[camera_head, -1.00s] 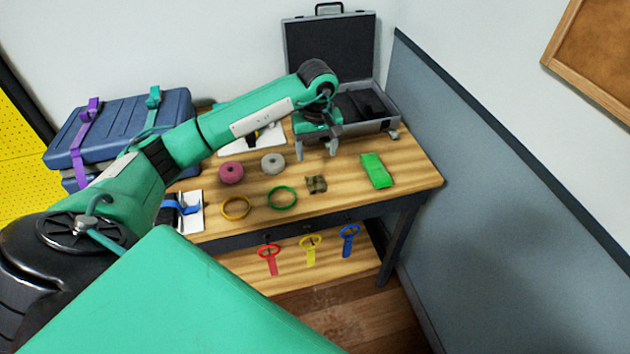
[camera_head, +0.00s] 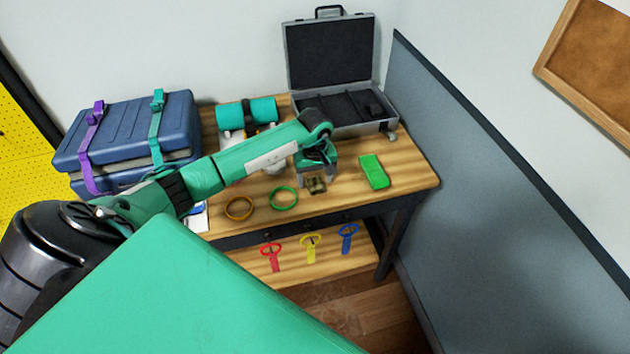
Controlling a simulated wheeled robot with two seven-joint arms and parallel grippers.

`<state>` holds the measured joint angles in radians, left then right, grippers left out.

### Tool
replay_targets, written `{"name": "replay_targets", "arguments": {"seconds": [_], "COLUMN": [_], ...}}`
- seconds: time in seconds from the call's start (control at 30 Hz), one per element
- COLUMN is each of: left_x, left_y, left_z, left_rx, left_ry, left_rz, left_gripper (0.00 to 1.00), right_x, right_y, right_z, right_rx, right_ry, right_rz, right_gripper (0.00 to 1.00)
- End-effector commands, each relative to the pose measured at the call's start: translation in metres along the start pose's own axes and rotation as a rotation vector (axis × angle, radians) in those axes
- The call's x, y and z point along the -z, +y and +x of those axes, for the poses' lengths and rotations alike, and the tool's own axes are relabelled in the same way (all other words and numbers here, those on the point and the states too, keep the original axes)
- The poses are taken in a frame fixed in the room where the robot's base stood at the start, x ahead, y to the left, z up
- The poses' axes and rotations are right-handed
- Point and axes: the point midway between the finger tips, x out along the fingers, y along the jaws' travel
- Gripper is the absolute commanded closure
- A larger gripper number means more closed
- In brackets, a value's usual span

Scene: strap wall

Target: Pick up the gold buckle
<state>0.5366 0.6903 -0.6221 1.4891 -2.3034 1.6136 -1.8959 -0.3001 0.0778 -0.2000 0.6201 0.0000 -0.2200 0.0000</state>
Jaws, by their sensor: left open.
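The gold buckle (camera_head: 316,186) lies on the wooden table (camera_head: 408,178), a small brownish-gold piece near the front edge. My left gripper (camera_head: 314,179) points down over it, its fingers on either side of the buckle's upper part or just above it. The gripper is open. I cannot tell whether the fingers touch the buckle. My right gripper does not show.
A green block (camera_head: 373,171) lies right of the buckle. A green ring (camera_head: 283,198) and an orange ring (camera_head: 239,208) lie to its left. An open case (camera_head: 330,55) stands behind. Blue strapped cases (camera_head: 130,128) stand at left.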

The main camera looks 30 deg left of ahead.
Motion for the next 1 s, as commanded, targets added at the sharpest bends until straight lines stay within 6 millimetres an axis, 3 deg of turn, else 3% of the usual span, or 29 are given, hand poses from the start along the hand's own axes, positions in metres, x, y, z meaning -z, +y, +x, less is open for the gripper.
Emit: {"name": "replay_targets", "arguments": {"seconds": [0.13, 0.4, 0.77, 1.0], "left_x": [0.0, 0.0, 0.001, 0.002], "left_y": [0.0, 0.0, 0.001, 0.001], "left_z": [0.0, 0.0, -0.005, -0.035], "left_rx": [0.0, 0.0, -0.002, -0.004], "left_ry": [0.0, 0.001, 0.003, 0.005], "left_rz": [0.0, 0.0, 0.0, 0.001], "left_gripper": [0.34, 0.84, 0.84, 0.84], "right_x": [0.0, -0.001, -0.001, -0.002], "right_y": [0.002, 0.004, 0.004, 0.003], "right_z": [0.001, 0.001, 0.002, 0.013], "right_rx": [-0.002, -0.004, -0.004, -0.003], "right_ry": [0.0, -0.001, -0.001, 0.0], "right_rz": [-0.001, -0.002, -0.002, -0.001], "right_gripper": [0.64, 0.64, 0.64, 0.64]}}
